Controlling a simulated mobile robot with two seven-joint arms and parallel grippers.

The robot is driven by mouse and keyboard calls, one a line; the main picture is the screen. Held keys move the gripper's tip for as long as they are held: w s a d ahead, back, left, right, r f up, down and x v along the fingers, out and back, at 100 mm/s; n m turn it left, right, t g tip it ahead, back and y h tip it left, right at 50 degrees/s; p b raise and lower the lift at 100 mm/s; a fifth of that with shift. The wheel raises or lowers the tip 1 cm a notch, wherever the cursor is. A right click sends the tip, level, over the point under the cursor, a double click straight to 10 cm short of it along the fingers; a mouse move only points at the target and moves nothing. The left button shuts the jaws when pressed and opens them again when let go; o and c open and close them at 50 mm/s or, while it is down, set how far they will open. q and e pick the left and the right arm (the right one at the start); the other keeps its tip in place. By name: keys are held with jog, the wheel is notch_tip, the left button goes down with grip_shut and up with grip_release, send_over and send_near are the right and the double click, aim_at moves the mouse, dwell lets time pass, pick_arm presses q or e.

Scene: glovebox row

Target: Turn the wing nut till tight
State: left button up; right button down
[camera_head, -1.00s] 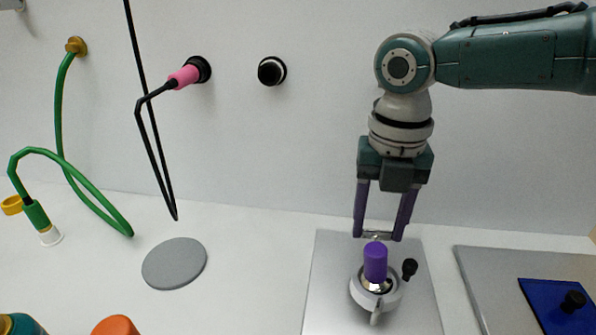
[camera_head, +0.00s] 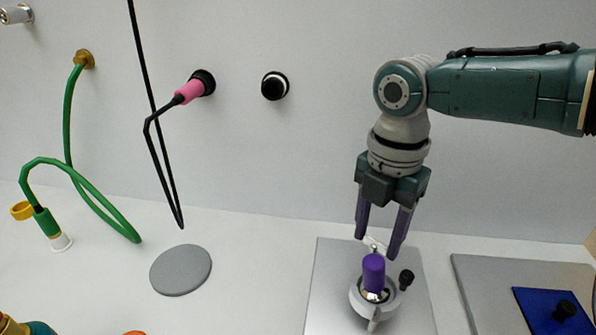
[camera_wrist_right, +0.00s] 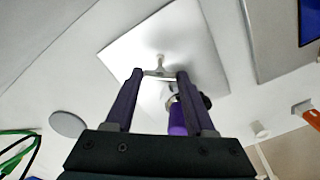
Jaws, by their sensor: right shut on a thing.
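A pale ring clamp (camera_head: 361,299) sits around a metal fitting with a purple cylinder (camera_head: 373,272) standing upright in it, on a grey plate (camera_head: 324,290). The small silver wing nut (camera_head: 374,245) is on the clamp's far side, behind the purple cylinder. My right gripper (camera_head: 379,247) points down with its purple fingers on either side of the wing nut and is shut on it. In the right wrist view the wing nut (camera_wrist_right: 159,72) spans between the fingertips, and the purple cylinder (camera_wrist_right: 177,118) is partly hidden by a finger.
A black knob (camera_head: 406,279) stands close right of the clamp. A grey panel with a blue plate (camera_head: 540,305) lies further right. A grey disc (camera_head: 181,270) lies left on clear bench. A green hose (camera_head: 85,190) and black cable (camera_head: 160,165) hang from the back wall.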

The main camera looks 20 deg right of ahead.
jog(key=m+p, duration=0.1)
jog(key=m, duration=0.2)
jog(key=shift+r+m, duration=0.15)
jog(key=shift+m, duration=0.25)
jog(key=m+p, duration=0.1)
jog(key=m, duration=0.2)
jog(key=shift+m, duration=0.3)
jog(key=m+p, duration=0.1)
jog(key=m, duration=0.2)
jog(key=shift+m, duration=0.4)
jog(key=m+p, duration=0.1)
jog(key=m, duration=0.2)
jog(key=shift+m, duration=0.3)
jog(key=m, duration=0.3)
jog(key=shift+a+m+p, duration=0.1)
jog(key=shift+m+p, duration=0.2)
jog(key=m, duration=0.3)
jog(key=shift+m, duration=0.3)
jog(key=m+p, duration=0.1)
jog(key=m, duration=0.3)
jog(key=shift+m, duration=1.4)
